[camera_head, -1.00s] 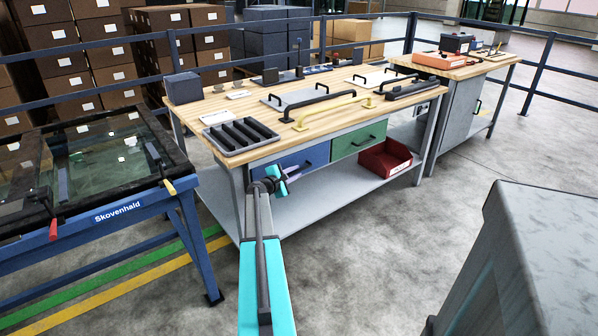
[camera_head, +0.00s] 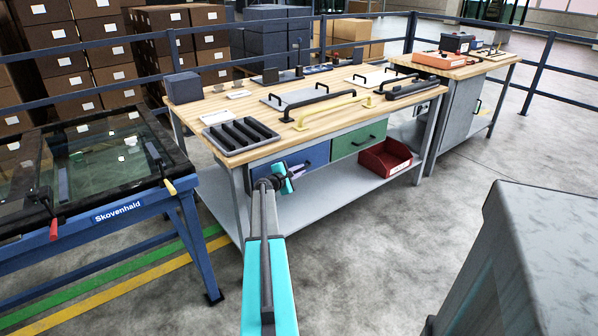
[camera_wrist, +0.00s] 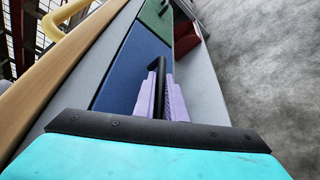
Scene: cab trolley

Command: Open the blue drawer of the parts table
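The parts table has a wooden top (camera_head: 222,105) and two drawers under it. The blue drawer (camera_head: 314,154) is on the left, its front about level with the green drawer beside it; it looks closed. It also shows in the wrist view (camera_wrist: 128,68). My gripper (camera_head: 300,169) is at the blue drawer's front. In the wrist view, its two lavender fingers (camera_wrist: 161,92) lie on either side of the black drawer handle (camera_wrist: 158,68), close against it, and look shut on it. In the head view the arm and gripper hide most of this handle.
The green drawer (camera_head: 352,141) is to the right, above a red bin (camera_head: 384,159) on the lower shelf. A glass-topped blue trolley (camera_head: 120,212) stands close at left. A grey cabinet (camera_head: 545,260) is at front right. Open floor lies between.

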